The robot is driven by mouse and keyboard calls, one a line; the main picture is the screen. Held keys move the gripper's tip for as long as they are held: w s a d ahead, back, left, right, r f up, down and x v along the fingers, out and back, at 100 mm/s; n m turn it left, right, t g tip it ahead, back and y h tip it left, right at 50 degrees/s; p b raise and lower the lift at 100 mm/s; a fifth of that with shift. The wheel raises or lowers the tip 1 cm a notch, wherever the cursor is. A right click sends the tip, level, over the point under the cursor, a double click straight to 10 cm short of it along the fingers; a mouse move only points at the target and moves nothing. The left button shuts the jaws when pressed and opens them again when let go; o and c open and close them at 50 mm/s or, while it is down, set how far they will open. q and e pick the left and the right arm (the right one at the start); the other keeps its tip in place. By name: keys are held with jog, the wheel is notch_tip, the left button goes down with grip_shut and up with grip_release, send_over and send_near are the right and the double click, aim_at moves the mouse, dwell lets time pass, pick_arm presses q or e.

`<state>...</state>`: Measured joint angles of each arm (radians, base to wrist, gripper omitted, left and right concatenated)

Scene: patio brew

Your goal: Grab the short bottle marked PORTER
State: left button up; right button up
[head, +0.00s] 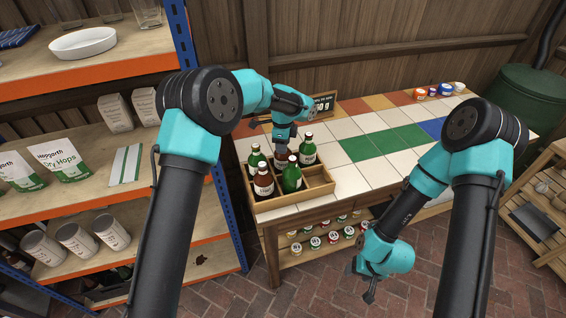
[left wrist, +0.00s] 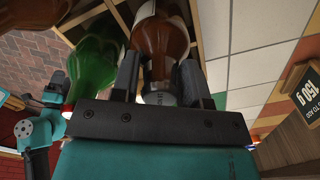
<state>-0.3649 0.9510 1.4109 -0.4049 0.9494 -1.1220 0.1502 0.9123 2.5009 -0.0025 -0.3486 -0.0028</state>
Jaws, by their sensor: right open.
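A wooden crate (head: 318,192) on the tiled table holds several green and brown bottles. My left gripper (head: 282,141) points down over its back part. In the left wrist view its two fingers (left wrist: 160,85) straddle the neck and cap of a brown bottle (left wrist: 160,38); whether they press on it is unclear. That brown bottle (head: 281,158) is partly hidden by the gripper in the head view. A second brown bottle (head: 264,184) stands in the front left compartment. No PORTER label is readable. My right gripper (head: 370,288) is open and empty, low in front of the table.
Green bottles stand close around it: back left (head: 257,160), front (head: 291,179) and right (head: 307,154). A dark sign (head: 325,103) stands behind. The tiled tabletop (head: 352,181) right of the crate is clear. A shelf rack (head: 120,190) is on the left.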

pick_arm(q)
grip_shut()
dwell(0.5)
notch_tip(320, 180, up, 10)
jog(key=shift+r, duration=0.1)
dwell(0.5)
